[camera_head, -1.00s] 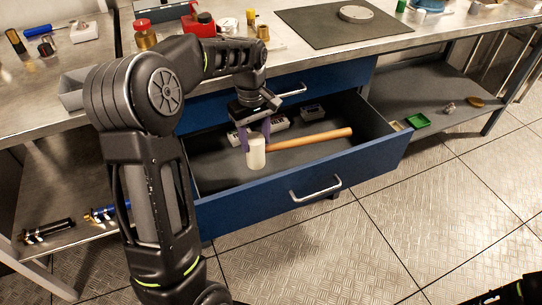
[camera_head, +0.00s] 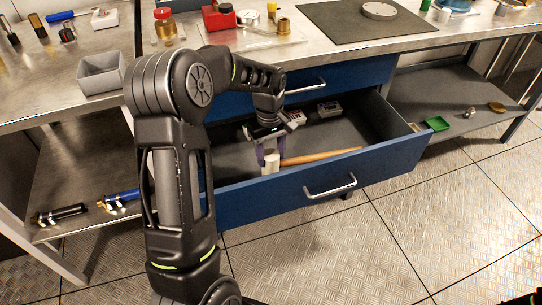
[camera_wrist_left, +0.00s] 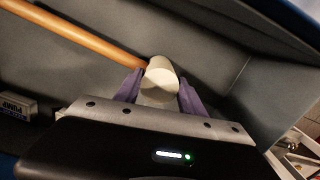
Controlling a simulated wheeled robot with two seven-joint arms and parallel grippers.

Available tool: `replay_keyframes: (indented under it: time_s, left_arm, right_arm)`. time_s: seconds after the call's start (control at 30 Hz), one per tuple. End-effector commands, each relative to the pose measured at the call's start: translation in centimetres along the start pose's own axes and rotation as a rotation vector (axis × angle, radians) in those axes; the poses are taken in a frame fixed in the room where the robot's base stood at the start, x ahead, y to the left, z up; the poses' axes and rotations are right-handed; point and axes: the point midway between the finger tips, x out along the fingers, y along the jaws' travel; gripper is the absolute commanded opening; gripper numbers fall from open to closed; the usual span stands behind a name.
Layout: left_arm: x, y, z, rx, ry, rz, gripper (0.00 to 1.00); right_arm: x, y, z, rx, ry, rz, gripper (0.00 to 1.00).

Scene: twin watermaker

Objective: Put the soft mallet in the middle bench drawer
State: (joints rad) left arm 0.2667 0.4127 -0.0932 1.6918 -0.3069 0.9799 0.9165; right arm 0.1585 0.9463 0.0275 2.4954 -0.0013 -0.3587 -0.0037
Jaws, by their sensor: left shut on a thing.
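The soft mallet has a cream cylindrical head (camera_head: 271,163) and a long wooden handle (camera_head: 318,157). It is inside the open blue bench drawer (camera_head: 345,185), with the handle stretching to the right. My left gripper (camera_head: 270,150) reaches down into the drawer and is shut on the mallet head. In the left wrist view the head (camera_wrist_left: 161,75) sits between the purple fingers (camera_wrist_left: 155,88), and the handle (camera_wrist_left: 75,38) runs to the upper left. Whether the mallet touches the drawer floor I cannot tell. My right gripper is not in view.
Small labelled boxes (camera_head: 329,109) lie at the back of the drawer. Another blue drawer front (camera_head: 340,78) is above it. The bench top holds a grey bin (camera_head: 102,72), a red item (camera_head: 218,17) and a dark mat (camera_head: 365,22). A green tray (camera_head: 436,124) is on the lower shelf at right.

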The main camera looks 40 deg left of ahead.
Motion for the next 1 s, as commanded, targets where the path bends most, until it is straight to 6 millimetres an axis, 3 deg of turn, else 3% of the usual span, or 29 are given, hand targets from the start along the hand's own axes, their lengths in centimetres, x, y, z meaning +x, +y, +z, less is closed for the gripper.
replay_keyframes:
  time_s: [0.47,0.5,0.73,1.0]
  left_arm:
    - [0.70,0.14,-0.09,0.000,0.003,0.005,0.00]
    - [0.72,0.05,-0.06,0.000,0.001,0.002,0.50]
    - [0.70,0.04,-0.06,0.000,0.001,0.002,0.69]
    - [0.69,0.04,-0.07,0.000,0.001,0.002,0.69]
  right_arm:
    - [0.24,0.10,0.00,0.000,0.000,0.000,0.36]
    - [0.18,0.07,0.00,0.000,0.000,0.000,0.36]
    - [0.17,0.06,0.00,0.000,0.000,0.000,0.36]
    - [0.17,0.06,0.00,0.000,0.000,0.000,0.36]
